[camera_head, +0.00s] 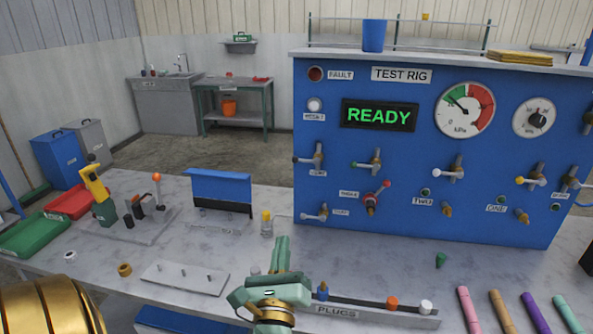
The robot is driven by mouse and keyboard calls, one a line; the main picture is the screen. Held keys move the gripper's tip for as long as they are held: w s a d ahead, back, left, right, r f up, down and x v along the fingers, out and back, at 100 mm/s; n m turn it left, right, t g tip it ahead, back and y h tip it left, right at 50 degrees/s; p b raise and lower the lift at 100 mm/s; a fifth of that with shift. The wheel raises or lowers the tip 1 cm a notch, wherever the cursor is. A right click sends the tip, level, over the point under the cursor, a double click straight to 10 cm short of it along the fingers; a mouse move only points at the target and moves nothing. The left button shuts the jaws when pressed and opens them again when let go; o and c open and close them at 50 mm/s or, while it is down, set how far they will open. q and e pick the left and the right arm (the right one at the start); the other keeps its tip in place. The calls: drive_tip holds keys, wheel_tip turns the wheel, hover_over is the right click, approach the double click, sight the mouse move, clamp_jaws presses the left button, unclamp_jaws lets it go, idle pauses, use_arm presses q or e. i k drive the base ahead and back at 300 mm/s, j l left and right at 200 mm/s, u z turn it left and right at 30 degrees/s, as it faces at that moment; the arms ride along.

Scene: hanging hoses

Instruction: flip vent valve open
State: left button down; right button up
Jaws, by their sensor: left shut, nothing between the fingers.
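The blue test rig (400,200) stands on the bench with several small valves on its front. A white-tipped lever valve (317,214) sits low at the left, with a small label beside it. Another lever valve (315,159) sits above it, also labelled. These labels are too small to read surely, so I cannot tell which is the vent valve. A red-handled valve (375,195) is to their right. My left gripper (283,246) is shut and empty, pointing up at the bottom centre, in front of the rig and apart from the valves. My right gripper is not in view.
The display (379,115) reads READY beside two gauges. A green tray (38,234) is far left.

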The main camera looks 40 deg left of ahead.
sight(316, 161)
drive_tip(key=i+j, duration=0.75)
